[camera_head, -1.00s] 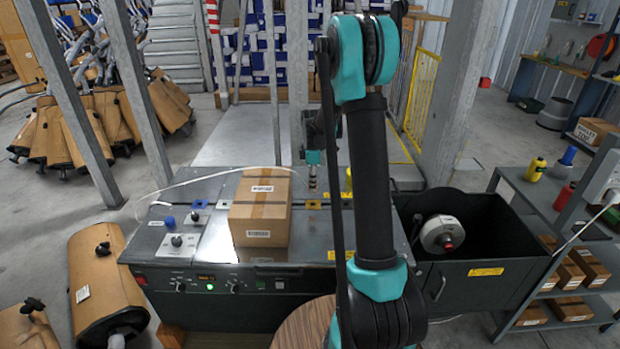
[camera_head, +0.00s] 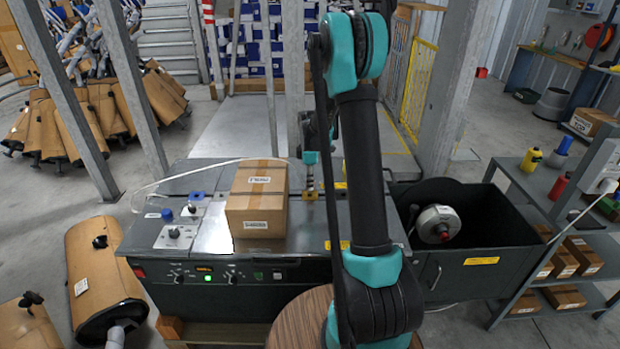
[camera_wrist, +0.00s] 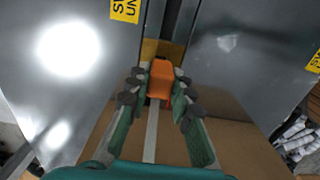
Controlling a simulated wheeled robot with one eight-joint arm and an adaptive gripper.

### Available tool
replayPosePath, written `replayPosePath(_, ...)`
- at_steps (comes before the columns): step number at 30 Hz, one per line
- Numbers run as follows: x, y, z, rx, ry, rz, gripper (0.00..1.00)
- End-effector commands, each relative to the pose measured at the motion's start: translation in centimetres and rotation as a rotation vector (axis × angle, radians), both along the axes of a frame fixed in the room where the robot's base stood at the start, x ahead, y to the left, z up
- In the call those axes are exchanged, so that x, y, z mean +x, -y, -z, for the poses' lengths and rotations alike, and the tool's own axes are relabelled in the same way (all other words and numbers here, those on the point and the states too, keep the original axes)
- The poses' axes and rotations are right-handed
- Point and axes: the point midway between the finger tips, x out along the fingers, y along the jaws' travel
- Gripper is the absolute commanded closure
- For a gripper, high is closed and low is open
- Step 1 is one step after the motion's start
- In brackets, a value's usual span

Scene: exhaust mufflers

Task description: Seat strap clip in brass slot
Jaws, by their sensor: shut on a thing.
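An orange strap clip (camera_wrist: 161,80) sits between the fingertips of my gripper (camera_wrist: 160,94) in the wrist view, and the gripper is shut on it. A pale strap (camera_wrist: 151,135) runs back from the clip between the fingers. The brass slot (camera_wrist: 163,49) is just ahead of the clip; the clip's front end overlaps it in the picture, and I cannot tell whether it is inside. The clip is too small to make out there.
A taped carton (camera_head: 257,205) stands on the strapping machine (camera_head: 300,268), left of my arm. A blue slot piece (camera_head: 197,196) lies farther left. A bin with a strap reel (camera_head: 436,224) is at right, beside a shelf rack (camera_head: 560,215).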

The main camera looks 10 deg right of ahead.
Motion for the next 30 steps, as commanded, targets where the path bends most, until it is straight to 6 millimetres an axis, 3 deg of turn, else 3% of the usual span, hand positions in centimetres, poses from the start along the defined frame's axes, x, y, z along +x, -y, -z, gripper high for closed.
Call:
replayPosePath(9,0.0,0.0,1.4,0.0,0.0,0.0,1.0)
replayPosePath(30,0.0,0.0,1.5,0.0,0.0,0.0,1.0)
